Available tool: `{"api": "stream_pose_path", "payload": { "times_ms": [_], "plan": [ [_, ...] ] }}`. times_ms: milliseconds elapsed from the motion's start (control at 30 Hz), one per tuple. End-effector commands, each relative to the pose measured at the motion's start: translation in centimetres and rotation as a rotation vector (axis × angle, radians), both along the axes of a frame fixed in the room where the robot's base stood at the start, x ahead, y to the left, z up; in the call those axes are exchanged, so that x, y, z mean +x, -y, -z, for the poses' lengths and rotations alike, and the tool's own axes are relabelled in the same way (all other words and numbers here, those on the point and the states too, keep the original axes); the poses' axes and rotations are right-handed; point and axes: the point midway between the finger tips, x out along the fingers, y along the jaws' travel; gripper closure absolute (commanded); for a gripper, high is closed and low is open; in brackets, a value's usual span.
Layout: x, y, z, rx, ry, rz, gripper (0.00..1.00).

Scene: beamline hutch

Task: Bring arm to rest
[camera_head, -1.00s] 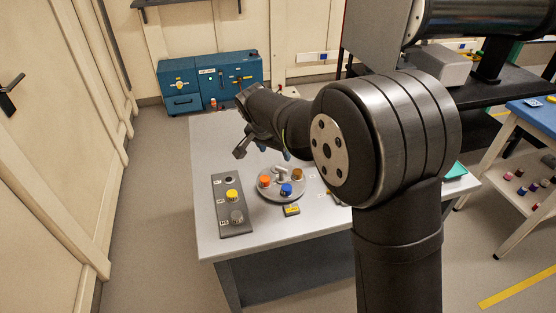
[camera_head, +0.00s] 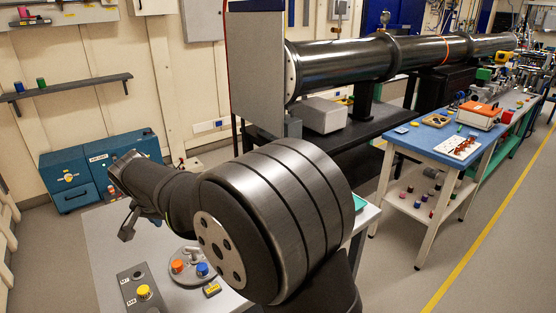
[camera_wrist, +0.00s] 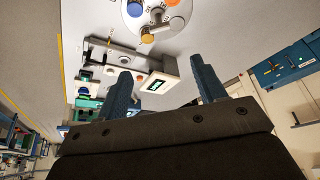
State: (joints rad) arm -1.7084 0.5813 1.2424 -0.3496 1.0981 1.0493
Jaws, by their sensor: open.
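My arm (camera_head: 275,215) reaches over the grey-white table (camera_head: 110,245) in the head view, its elbow large in front. My gripper (camera_wrist: 165,88) is open in the wrist view, its two blue fingers apart with nothing between them. In the head view it hangs over the table, partly hidden by my own wrist. A round grey disc (camera_head: 186,272) with orange and blue knobs lies on the table, apart from the gripper. A dark strip (camera_head: 130,283) with a yellow knob lies left of it. The elbow hides part of the table.
A blue cabinet (camera_head: 68,178) stands behind the table. A long dark beam pipe (camera_head: 345,65) and a grey panel (camera_head: 258,70) rise behind the arm. A blue-topped bench (camera_head: 420,138) with small parts stands right. A yellow-lined floor (camera_head: 415,250) is clear at lower right.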

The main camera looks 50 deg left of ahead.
Motion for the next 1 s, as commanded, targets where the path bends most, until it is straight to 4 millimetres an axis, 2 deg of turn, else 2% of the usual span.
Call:
{"api": "stream_pose_path", "payload": {
  "times_ms": [700,900,1000],
  "plan": [
    [3.8,-3.7,12.8,-0.003,0.001,0.001,0.36],
    [4.5,-4.4,15.2,-0.002,0.001,0.001,0.36],
    [4.5,-4.4,15.2,0.0,0.0,-0.021,0.36]
  ]
}}
